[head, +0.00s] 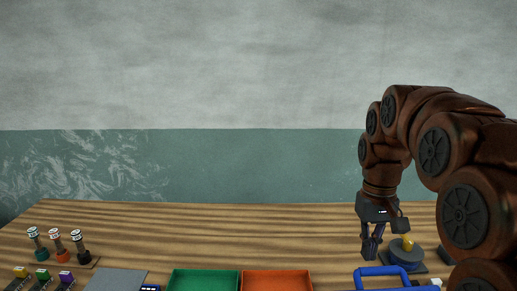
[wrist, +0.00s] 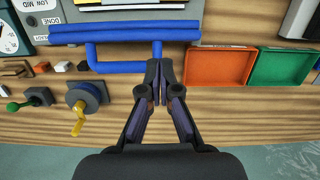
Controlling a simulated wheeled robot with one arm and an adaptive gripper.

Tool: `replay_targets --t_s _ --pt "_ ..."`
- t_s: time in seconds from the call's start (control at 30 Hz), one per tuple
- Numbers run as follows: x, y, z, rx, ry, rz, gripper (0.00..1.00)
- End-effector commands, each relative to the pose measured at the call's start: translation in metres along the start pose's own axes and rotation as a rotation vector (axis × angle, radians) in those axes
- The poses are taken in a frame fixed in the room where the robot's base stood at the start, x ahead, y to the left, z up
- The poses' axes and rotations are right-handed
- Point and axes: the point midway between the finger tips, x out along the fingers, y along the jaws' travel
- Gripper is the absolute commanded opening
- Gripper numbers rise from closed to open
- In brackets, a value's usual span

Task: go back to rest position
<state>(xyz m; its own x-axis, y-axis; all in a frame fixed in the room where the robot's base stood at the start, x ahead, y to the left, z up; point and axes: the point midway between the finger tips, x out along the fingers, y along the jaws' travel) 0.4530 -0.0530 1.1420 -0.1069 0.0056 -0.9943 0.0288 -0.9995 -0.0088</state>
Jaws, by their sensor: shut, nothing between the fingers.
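My gripper (head: 371,255) hangs from the brown arm at the right of the head view, fingers pointing down above the wooden table. In the wrist view my gripper (wrist: 160,70) shows its two dark fingers drawn together at the tips, with nothing between them. The fingertips appear near a blue tubular handle (wrist: 120,67) in that view. I cannot tell their exact height above the table.
An orange tray (head: 277,281) and a green tray (head: 204,281) sit at the front middle. A blue round dial with a yellow lever (head: 406,254) is right of my gripper. Several capped posts (head: 57,245) stand at left. The table's back half (head: 200,225) is clear.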

Motion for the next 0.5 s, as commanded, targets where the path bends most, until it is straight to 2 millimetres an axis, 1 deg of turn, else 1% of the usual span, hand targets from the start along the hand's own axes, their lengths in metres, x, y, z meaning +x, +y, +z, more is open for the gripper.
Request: replay_targets --t_s 0.03,0.2,0.37,0.5 --pt "0.005 -0.006 0.014 -0.003 -0.005 0.000 0.00" --pt "0.022 -0.021 0.054 -0.007 -0.010 0.001 0.00" --pt "0.044 -0.034 0.095 -0.006 -0.021 0.003 0.00" --pt "0.064 -0.043 0.131 -0.001 -0.029 0.004 0.00"
